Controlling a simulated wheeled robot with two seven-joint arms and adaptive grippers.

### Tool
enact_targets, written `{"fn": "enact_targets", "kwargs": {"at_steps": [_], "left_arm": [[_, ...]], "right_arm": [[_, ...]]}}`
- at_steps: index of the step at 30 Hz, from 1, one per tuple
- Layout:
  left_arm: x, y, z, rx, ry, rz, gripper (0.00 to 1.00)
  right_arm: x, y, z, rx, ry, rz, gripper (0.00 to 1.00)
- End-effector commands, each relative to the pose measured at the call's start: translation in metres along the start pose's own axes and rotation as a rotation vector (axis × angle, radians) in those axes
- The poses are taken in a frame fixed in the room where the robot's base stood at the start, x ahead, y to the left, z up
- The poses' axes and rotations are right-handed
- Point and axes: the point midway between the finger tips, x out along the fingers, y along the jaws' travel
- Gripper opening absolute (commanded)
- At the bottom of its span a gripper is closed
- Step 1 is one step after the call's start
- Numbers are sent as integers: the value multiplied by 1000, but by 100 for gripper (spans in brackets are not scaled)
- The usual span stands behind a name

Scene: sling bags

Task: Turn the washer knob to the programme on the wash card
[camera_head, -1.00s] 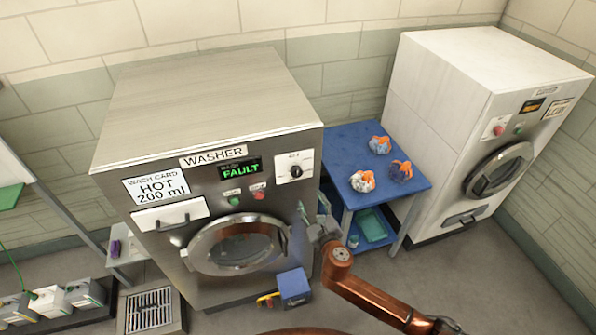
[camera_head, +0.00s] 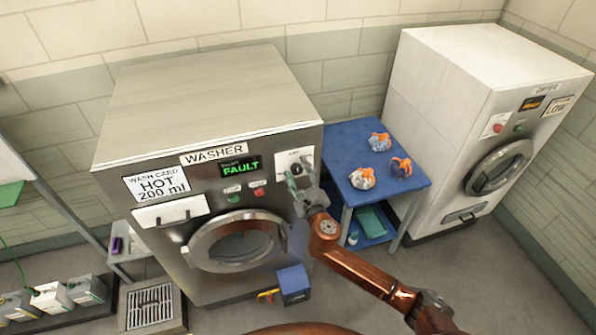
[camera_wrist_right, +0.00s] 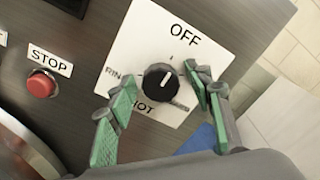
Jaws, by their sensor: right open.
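The washer (camera_head: 210,90) is a grey machine with a wash card (camera_head: 157,183) reading HOT 200 ml. Its display (camera_head: 240,166) shows green FAULT. The black washer knob (camera_wrist_right: 160,82) sits on a white dial plate (camera_wrist_right: 188,22) marked OFF, HOT and a partly covered word starting RIN. The knob's white pointer line slants along the OFF–HOT direction; which end is the pointer I cannot tell. My right gripper (camera_wrist_right: 160,108) is open, its green-padded fingers on either side of the knob and apart from it. In the head view the right gripper (camera_head: 300,182) partly covers the dial plate. My left gripper is not in view.
A red STOP button (camera_wrist_right: 41,84) is left of the dial. A blue table (camera_head: 345,135) with several orange-marked bundles stands right of the washer, before a white dryer (camera_head: 440,90). A blue box (camera_head: 293,284) lies on the floor below the washer's door.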

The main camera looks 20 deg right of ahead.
Motion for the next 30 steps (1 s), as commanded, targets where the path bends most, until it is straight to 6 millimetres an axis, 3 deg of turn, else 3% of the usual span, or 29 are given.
{"fn": "enact_targets", "kwargs": {"at_steps": [5,23,30], "left_arm": [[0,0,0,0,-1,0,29],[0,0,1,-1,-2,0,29],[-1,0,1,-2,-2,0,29]], "right_arm": [[0,0,0,0,0,0,46],[0,0,-1,0,1,0,5],[0,0,-1,18,2,0,5]]}}
